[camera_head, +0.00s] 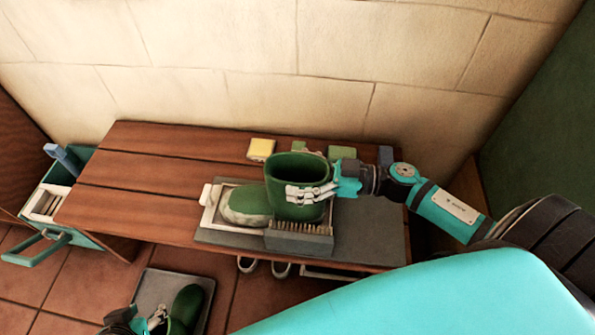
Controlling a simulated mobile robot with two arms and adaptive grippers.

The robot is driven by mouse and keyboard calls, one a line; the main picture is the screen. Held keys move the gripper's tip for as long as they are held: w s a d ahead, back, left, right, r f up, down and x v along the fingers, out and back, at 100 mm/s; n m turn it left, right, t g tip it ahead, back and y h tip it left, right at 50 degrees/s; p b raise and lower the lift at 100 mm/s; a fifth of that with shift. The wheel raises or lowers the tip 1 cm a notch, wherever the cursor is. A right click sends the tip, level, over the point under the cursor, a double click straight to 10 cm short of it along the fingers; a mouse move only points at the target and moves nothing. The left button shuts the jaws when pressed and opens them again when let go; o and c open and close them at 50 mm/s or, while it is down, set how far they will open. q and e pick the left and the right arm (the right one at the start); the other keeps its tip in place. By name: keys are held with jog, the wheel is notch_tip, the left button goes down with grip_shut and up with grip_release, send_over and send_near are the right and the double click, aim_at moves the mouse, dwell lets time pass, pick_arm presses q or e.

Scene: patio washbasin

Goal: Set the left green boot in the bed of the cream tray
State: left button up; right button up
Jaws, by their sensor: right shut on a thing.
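A green boot (292,172) stands about upright over the cream tray (209,217) on the wooden table, its toe pointing left. The boot hides much of the tray, and I cannot tell whether its sole touches the bed. My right gripper (312,193) is shut on the shaft of this boot, from the right. A second green boot (187,306) is at the lower left, on a grey tray (163,287) near the floor. My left gripper (156,318) is beside that boot, partly cut off by the frame; its finger opening is unclear.
A bristled brush (300,238) lies just in front of the boot on a dark mat (355,225). A yellow sponge (261,149) and green blocks (341,153) lie behind. A teal caddy (33,225) stands left of the table (150,180), whose left part is clear.

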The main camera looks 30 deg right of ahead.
jog(key=o, duration=1.5)
jog(key=shift+r, duration=0.1)
jog(key=shift+o, duration=0.4)
